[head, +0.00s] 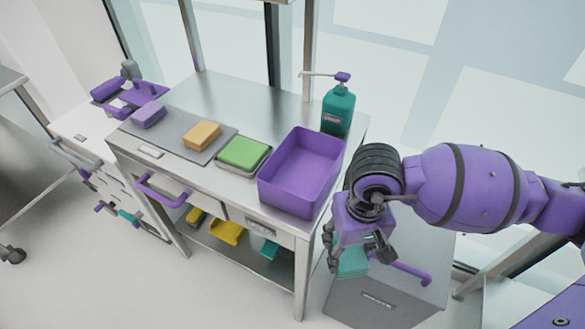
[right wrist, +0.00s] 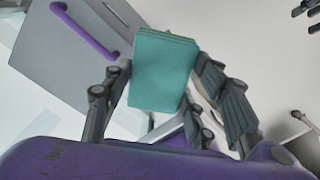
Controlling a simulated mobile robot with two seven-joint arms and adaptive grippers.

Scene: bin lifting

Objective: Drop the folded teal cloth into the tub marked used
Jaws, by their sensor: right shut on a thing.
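The folded teal cloth (head: 352,263) hangs below my right gripper (head: 357,252) in the head view, at the right of the steel table. In the right wrist view the teal cloth (right wrist: 163,72) sits between the two dark fingers, shut on it. Below the cloth is a grey box-shaped bin (head: 375,302) with a purple handle and a small front label too small to read. An empty purple tub (head: 318,188) stands on the table; no readable mark shows on it. I cannot tell which one is marked used. My left gripper is out of view.
The steel table (head: 225,90) bears a purple block (head: 149,115), an orange sponge (head: 202,135), a green block (head: 243,153) in a tray and a teal pump bottle (head: 338,110). A white drawer cabinet (head: 85,125) stands left. Floor in front is clear.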

